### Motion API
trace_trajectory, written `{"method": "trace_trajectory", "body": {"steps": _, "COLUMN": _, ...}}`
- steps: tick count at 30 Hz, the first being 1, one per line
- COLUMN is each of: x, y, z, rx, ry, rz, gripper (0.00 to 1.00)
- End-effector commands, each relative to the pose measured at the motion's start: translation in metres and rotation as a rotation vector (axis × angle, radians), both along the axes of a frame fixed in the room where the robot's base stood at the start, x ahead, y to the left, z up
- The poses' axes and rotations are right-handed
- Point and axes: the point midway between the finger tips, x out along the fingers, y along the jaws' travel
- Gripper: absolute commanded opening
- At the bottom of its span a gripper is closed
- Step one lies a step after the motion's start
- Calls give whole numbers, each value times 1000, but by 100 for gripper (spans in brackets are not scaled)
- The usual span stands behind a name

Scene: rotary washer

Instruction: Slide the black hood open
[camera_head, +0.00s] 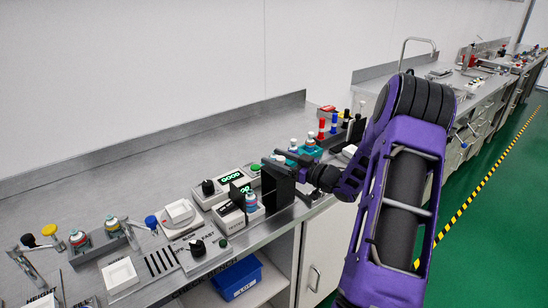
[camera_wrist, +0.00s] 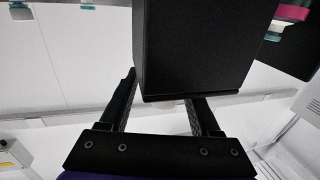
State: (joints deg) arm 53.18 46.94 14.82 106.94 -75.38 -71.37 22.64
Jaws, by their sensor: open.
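The black hood (camera_head: 278,188) stands upright on the bench like a dark box, near the front edge, to the right of the small bottle and the lit displays. A large black block, which looks like the hood (camera_wrist: 195,45), fills the upper middle of the wrist view. My gripper (camera_head: 291,163) is at the upper right of the hood, very close to it. In the wrist view its fingers (camera_wrist: 165,95) are spread, and the block overlaps the space between them. The right fingertip is hidden by the block. I cannot tell whether the fingers touch the hood.
Teal holders (camera_head: 310,151) with bottles are behind my gripper. A blue bin (camera_head: 237,278) sits under the bench. Bare bench top (camera_head: 150,150) lies toward the wall.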

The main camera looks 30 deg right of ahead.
Motion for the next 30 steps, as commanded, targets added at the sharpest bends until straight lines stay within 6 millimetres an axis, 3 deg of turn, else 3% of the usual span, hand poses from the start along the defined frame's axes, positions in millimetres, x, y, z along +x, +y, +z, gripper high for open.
{"method": "trace_trajectory", "body": {"steps": 18, "x": -124, "y": -62, "z": 0, "rx": 0, "ry": 0, "rz": -6, "gripper": 64}}
{"method": "trace_trajectory", "body": {"steps": 24, "x": -143, "y": -71, "z": 1, "rx": 0, "ry": 0, "rz": -4, "gripper": 64}}
{"method": "trace_trajectory", "body": {"steps": 30, "x": -147, "y": -73, "z": 1, "rx": 0, "ry": -1, "rz": -3, "gripper": 64}}
